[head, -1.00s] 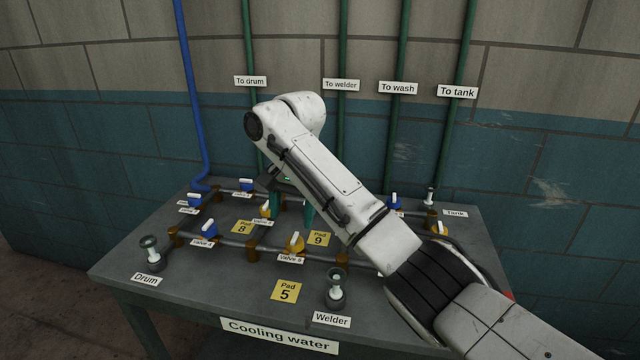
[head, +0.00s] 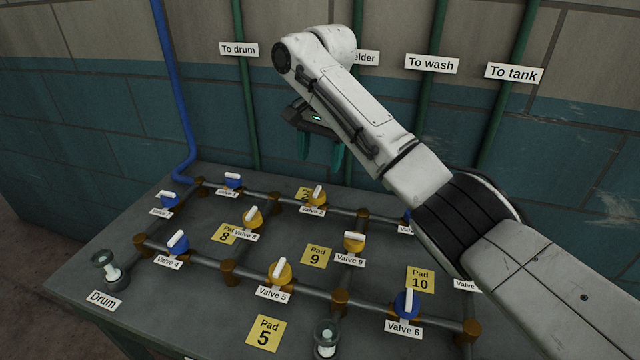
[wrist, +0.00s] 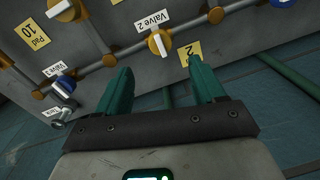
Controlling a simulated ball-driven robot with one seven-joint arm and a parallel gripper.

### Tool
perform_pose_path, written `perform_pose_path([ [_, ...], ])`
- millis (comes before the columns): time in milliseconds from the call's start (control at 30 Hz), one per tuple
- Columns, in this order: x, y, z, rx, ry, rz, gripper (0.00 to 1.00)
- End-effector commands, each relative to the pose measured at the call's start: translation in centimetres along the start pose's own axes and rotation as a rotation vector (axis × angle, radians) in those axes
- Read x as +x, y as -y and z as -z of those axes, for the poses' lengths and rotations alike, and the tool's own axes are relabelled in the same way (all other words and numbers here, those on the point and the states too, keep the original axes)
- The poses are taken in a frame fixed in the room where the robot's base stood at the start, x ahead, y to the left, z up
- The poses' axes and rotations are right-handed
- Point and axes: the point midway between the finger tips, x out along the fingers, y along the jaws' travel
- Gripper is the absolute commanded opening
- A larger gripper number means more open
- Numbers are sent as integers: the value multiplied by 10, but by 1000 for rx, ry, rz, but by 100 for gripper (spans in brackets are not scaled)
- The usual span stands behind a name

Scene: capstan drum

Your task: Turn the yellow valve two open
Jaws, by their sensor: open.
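Yellow valve two (head: 317,197) is on the back pipe of the bench, with its label "Valve 2" (head: 313,211) in front. Its white handle seems to lie across the pipe. In the wrist view, valve two (wrist: 159,45) shows just beyond and between the fingertips, its handle again crossing the pipe line. My gripper (head: 321,160) is open and empty, its green fingers pointing down, above and behind valve two and apart from it. In the wrist view, my gripper (wrist: 158,70) has its fingers spread wide with nothing between them.
Neighbours are blue valve 1 (head: 233,181), yellow valve 8 (head: 253,218), yellow valve 9 (head: 354,243) and yellow valve 5 (head: 279,272). A yellow pad (wrist: 188,54) marked 2 lies near valve two. Green pipes (head: 244,100) rise along the wall behind. My arm hides the bench's right part.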

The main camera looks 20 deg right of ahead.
Motion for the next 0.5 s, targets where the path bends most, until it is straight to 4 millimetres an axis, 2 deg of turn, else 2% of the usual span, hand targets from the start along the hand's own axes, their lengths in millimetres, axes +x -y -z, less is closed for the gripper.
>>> perform_pose_path([
  [300, 56, -2, 0, 1, 1, -3, 69],
  [500, 84, -1, 0, 0, 0, -2, 69],
])
